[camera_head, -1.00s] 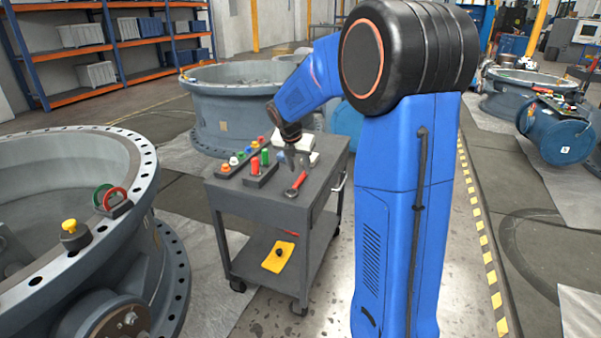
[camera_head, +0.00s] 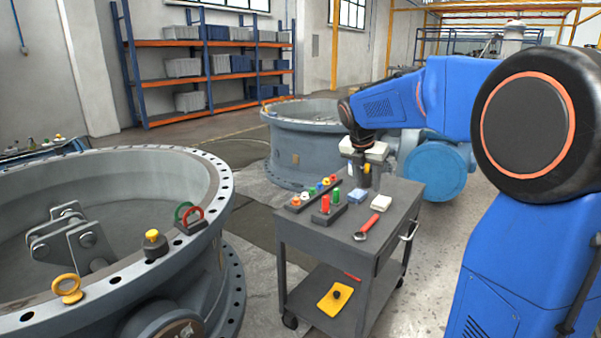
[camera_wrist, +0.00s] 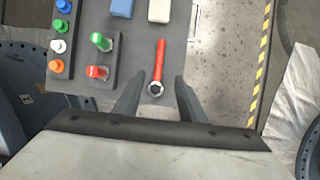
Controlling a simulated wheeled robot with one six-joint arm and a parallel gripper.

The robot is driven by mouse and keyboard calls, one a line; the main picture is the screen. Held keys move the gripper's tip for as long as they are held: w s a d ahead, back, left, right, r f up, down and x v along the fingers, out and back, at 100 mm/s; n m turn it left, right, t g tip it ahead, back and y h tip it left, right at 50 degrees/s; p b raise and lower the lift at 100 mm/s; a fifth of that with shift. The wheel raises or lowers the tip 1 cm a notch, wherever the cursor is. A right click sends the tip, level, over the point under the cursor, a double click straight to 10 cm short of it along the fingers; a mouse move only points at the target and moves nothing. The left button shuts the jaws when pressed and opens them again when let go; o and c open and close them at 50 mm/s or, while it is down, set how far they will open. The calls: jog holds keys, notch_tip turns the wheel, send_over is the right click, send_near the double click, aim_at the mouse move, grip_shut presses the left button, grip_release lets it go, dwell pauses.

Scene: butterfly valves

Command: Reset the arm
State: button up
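My arm (camera_head: 445,95) reaches in from the right, with its forearm roughly level and its wrist turned down over the far end of a grey tool cart (camera_head: 375,255). My gripper (camera_head: 367,182) points down above the cart top. In the wrist view my gripper (camera_wrist: 158,92) has its two dark fingers spread apart with nothing between them. A red-handled wrench (camera_head: 367,226) lies on the cart; in the wrist view the ring end of this wrench (camera_wrist: 158,58) shows between the fingers, lower down on the cart top.
The cart also bears a row of coloured knobs (camera_head: 313,195), a red and green pair (camera_head: 327,208), a blue block (camera_head: 357,195) and a white block (camera_head: 381,203). A large valve ring (camera_head: 200,265) stands at the left, another valve (camera_head: 290,150) behind the cart.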

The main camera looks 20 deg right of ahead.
jog(key=s+a+f+m+y, duration=0.1)
jog(key=s+a+f+m, duration=0.2)
jog(key=s+m, duration=0.5)
jog(key=s+a+f+m+t+y, duration=0.1)
jog(key=s+a+f+m, duration=0.2)
jog(key=s+m, duration=0.6)
jog(key=s+a+f+m+t+y, duration=0.1)
jog(key=s+a+f+m, duration=0.3)
jog(key=s, duration=1.4)
jog(key=a+m, duration=0.3)
jog(key=m, duration=0.1)
jog(key=shift+s+m+y, duration=0.3)
jog(key=shift+a, duration=0.1)
